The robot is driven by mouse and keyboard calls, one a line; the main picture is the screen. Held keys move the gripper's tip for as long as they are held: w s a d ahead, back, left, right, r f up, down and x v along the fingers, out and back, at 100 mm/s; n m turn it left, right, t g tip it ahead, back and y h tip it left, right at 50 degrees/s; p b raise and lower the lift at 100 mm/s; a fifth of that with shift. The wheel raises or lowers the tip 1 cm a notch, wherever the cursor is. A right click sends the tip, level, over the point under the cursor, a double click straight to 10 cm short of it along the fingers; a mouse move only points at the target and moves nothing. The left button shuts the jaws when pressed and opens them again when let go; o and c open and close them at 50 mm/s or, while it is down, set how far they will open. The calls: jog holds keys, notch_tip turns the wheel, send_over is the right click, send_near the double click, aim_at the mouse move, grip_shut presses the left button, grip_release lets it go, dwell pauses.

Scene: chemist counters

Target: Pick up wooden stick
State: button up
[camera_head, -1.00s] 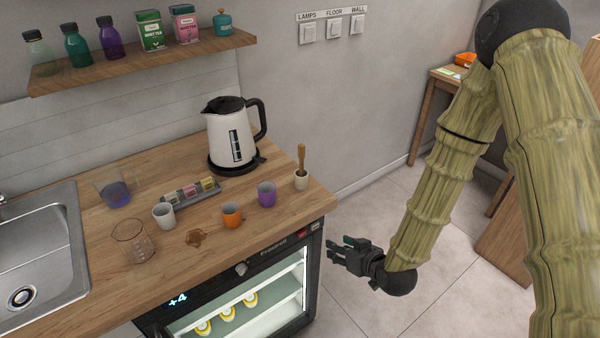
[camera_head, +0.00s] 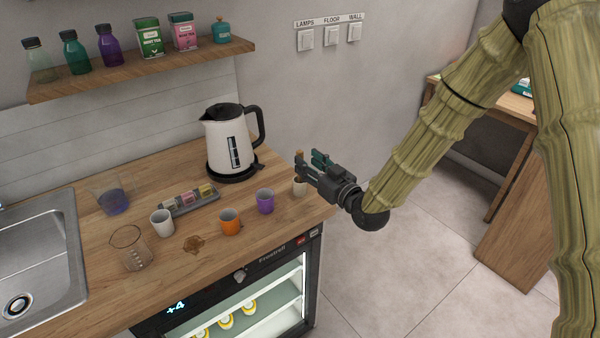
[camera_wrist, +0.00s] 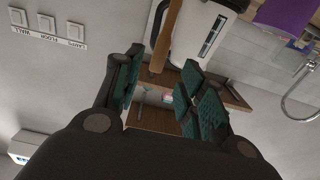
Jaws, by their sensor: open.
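The wooden stick (camera_head: 299,154) stands in a small cream cup (camera_head: 299,188) at the right end of the counter. Only its top shows in the head view; my gripper hides its middle. My gripper (camera_head: 310,162) is open beside the stick, at about its height and above the cup. In the wrist view the stick (camera_wrist: 167,36) shows at the top, in the gap between my open fingers (camera_wrist: 160,72). I cannot tell whether a finger touches it.
A purple cup (camera_head: 265,201), an orange cup (camera_head: 230,222) and a white cup (camera_head: 162,223) stand left of it. A kettle (camera_head: 229,145) stands behind. A glass beaker (camera_head: 130,248) stands near the sink (camera_head: 40,250).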

aim_at(302, 155)
jog(key=shift+w+a+r+p, duration=0.2)
jog(key=shift+w+a+p, duration=0.05)
jog(key=shift+w+p, duration=0.2)
jog(key=p+x, duration=0.1)
jog(key=x, duration=0.2)
jog(key=shift+w+r+p, duration=0.1)
jog(key=shift+w+p, duration=0.05)
jog(key=shift+p, duration=0.15)
jog(key=shift+w+a, duration=0.25)
jog(key=shift+w, duration=0.25)
jog(key=c, duration=0.9)
